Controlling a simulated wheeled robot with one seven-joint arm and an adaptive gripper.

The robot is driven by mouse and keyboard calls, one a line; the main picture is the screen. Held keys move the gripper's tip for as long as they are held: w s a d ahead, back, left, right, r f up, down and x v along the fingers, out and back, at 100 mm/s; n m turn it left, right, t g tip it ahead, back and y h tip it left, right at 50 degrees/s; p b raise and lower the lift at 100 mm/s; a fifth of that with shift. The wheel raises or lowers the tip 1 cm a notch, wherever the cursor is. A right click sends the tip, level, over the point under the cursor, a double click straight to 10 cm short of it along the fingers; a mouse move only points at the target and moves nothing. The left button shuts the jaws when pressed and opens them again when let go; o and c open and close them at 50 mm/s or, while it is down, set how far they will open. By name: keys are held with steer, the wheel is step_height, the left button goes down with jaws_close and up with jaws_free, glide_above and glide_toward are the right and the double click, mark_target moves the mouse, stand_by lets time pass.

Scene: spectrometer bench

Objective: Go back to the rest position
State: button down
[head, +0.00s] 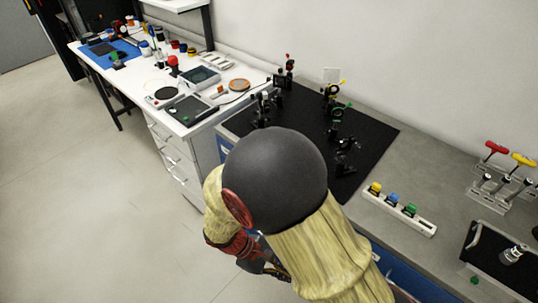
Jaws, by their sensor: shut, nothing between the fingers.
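My arm, in a pale yellow cover with a big dark round joint, fills the lower middle of the head view. It bends back at the joint, and its far end hangs low in front of the bench. My gripper (266,267) shows there as a small dark shape, partly hidden by the arm. It is shut, and I see nothing held in it. It is apart from the things on the bench top.
The grey bench (384,110) carries a black optics board (300,110) with several mounts. A white strip (418,224) holds yellow, blue and green pieces. A black tray (490,262) is at the lower right. A white table (140,85) stands behind left. Floor at left is clear.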

steer(key=d+r+m+t+y, duration=0.2)
steer(key=d+r+m, duration=0.2)
steer(key=r, duration=0.6)
steer(key=d+r+m+t+y, duration=0.3)
steer(key=d+r+m, duration=0.1)
steer(key=r, duration=0.6)
steer(key=d+r+m+t+y, duration=0.2)
steer(key=d+r, duration=0.4)
steer(key=r, duration=0.5)
steer(key=m+y, duration=0.1)
steer(key=m, duration=0.1)
steer(key=shift+s+m+t, duration=0.3)
steer(key=shift+s, duration=0.05)
